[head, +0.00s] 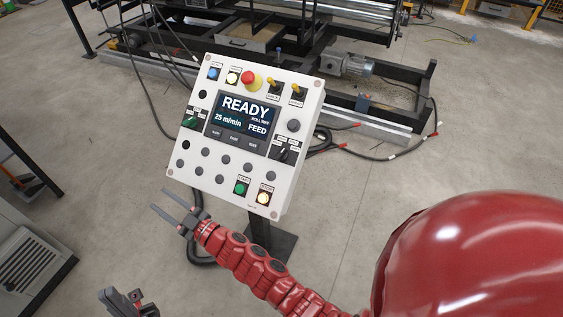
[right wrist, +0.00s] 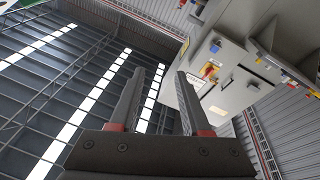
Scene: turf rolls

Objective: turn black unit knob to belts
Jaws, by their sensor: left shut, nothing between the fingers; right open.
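The white control panel (head: 182,170) stands tilted on a dark post, with a lit screen (head: 240,119) reading READY, 25 m/min and FEED. The black unit knob (head: 283,154) is on the panel's right side, below the screen's right edge; its small labels are too small to read. A green knob (head: 190,122) is on the left side. My right gripper (head: 160,200) is open and empty, just off the panel's lower left corner and far from the black knob. It also shows open in the right wrist view (right wrist: 160,75). My left gripper (head: 122,300) is shut and empty at the bottom left.
A red emergency button (head: 249,78), two yellow-tipped toggles and several push buttons share the panel. My red arm crosses below it. A machine frame (head: 390,110) with cables stands behind. A grey cabinet (right wrist: 225,75) shows in the right wrist view.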

